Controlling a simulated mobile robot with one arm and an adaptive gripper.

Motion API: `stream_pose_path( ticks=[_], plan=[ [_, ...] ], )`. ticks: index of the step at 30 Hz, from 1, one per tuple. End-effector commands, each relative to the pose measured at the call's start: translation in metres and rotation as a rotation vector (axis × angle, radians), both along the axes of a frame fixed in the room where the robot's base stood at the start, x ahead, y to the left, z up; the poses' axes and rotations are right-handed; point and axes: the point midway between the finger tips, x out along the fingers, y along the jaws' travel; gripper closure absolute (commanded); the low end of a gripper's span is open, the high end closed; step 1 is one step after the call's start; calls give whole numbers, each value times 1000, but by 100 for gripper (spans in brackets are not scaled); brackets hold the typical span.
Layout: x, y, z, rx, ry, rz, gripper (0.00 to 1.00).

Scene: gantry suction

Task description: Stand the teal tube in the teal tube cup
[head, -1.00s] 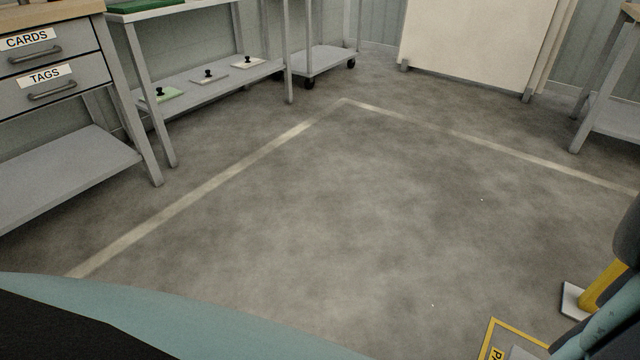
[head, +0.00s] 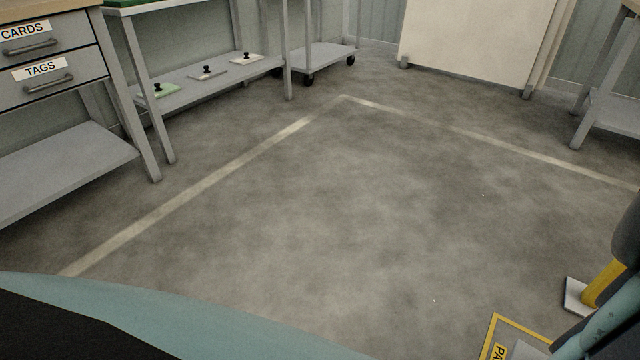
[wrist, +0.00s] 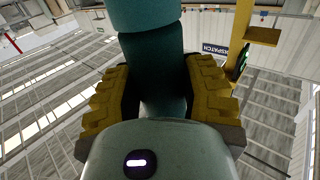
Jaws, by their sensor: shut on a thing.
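My gripper (wrist: 160,92) shows in the wrist view with its yellow ridged jaws on either side of a dark teal tube (wrist: 157,55). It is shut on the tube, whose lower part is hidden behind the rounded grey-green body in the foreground. The upper end of the tube is cut off or covered at the top of the picture. I cannot make out the teal tube cup in either view.
Open concrete floor (head: 350,220) with pale lines lies ahead. A drawer bench (head: 60,115) and a shelf (head: 210,85) with small knobbed plates stand left. A wheeled trolley (head: 320,57), a white panel (head: 475,45) and a right-hand table (head: 610,115) stand farther back. A yellow-bordered sign (head: 492,335) lies bottom right.

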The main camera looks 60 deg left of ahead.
Motion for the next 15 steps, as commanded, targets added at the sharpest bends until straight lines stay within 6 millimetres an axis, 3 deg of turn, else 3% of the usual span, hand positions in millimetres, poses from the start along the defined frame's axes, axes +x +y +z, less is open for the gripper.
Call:
stream_pose_path(
  ticks=[15],
  plan=[
    [1,1,-9,-2,-5,4,100]
  ],
)
